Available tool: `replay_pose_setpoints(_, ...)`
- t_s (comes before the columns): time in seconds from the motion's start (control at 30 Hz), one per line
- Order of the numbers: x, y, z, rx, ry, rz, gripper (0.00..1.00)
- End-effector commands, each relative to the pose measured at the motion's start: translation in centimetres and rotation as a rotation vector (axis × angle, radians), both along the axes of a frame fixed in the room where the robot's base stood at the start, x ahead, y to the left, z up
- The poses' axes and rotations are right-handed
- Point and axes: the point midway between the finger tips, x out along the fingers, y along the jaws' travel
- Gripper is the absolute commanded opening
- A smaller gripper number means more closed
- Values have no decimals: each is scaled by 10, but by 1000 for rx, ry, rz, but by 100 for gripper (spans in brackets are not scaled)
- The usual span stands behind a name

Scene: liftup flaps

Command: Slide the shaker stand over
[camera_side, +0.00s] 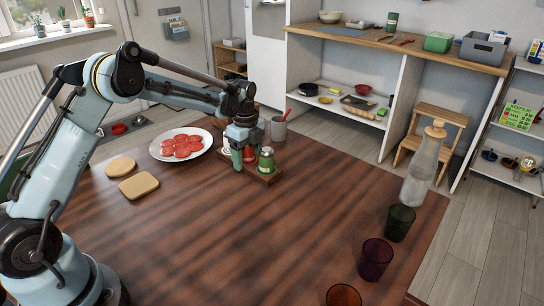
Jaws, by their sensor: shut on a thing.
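The shaker stand is a low brown wooden base (264,178) on the table, past the table's middle toward the back. A green shaker (266,162) stands at its right end, and a white-topped shaker (227,146) shows at its left end. My gripper (242,160) points down over the stand, between the shakers. It is shut on the stand, though its exact contact is partly hidden by its own fingers. The stand looks level and at table height.
A plate of red slices (153,150) lies left of the stand. A grey cup (278,130) stands close behind it. Two tan boards (139,186) lie at left. A corked bottle (421,170) and several coloured glasses (399,223) line the right edge. The front middle is clear.

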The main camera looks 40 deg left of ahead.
Motion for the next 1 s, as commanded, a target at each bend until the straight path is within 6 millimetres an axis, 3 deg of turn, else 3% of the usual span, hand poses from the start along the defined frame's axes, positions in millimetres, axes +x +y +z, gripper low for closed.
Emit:
replay_pose_setpoints(0.1,0,0,0,0,0,0,22)
replay_pose_setpoints(0.13,0,0,0,0,0,0,72)
replay_pose_setpoints(0.3,0,0,0,0,0,0,98)
replay_pose_setpoints(0.67,0,0,6,0,0,0,100)
replay_pose_setpoints(1.0,0,0,68,0,0,0,100)
